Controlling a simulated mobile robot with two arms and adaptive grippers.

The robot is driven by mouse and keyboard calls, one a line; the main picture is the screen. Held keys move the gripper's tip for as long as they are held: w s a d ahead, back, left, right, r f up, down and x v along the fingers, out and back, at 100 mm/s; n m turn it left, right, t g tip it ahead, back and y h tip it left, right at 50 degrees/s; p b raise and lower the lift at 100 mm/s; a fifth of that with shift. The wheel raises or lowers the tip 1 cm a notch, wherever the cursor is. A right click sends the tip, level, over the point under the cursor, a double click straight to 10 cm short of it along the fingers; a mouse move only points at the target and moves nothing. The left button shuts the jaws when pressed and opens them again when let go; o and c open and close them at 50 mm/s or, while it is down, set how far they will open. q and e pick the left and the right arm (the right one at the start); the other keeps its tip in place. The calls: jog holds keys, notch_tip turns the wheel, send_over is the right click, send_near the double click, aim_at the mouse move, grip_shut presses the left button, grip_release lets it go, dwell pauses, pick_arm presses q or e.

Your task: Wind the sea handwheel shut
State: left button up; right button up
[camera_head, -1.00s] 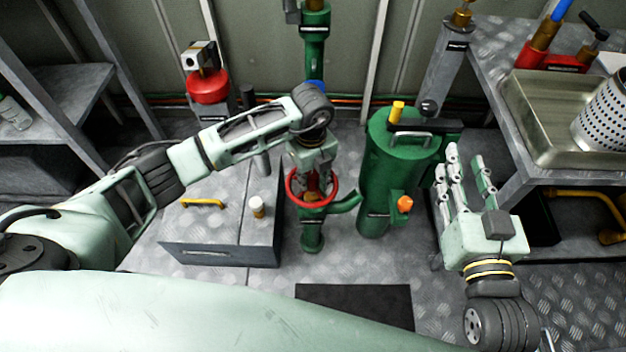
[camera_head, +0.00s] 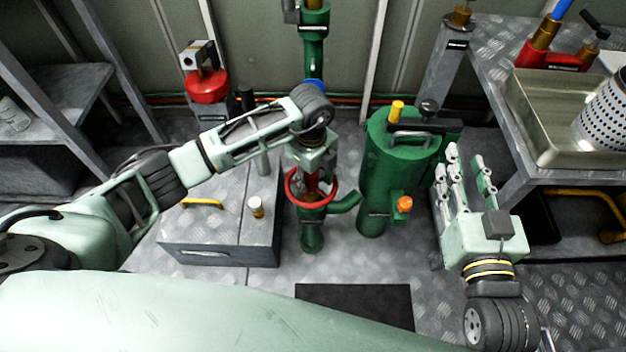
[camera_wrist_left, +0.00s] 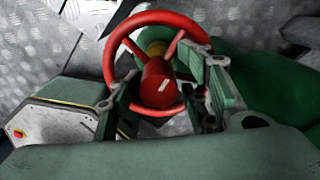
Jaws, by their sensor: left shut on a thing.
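The red handwheel (camera_head: 290,192) sits on a green valve body (camera_head: 312,237) low in front of me. In the left wrist view the handwheel (camera_wrist_left: 125,38) shows its rim, spokes and red hub with a pale mark. My left gripper (camera_head: 312,183) reaches down onto the wheel from above. In the left wrist view the fingers of the left gripper (camera_wrist_left: 164,98) lie on opposite sides of the hub and are shut on the wheel. The hand hides part of the wheel in the head view. My right gripper (camera_head: 465,165) is open and empty, away from the wheel.
A green cylinder (camera_head: 380,185) with an orange knob (camera_head: 404,204) stands close right of the valve. A grey chest (camera_head: 225,225) with a small capped bottle (camera_head: 256,207) on it stands left. A bench with a metal tray (camera_head: 525,125) is at right.

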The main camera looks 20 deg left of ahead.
pick_arm(q)
jog(key=n, duration=0.5)
jog(key=shift+s+a+f, duration=0.1)
jog(key=shift+s+f, duration=0.15)
jog(key=n, duration=0.8)
jog(key=shift+n, duration=1.4)
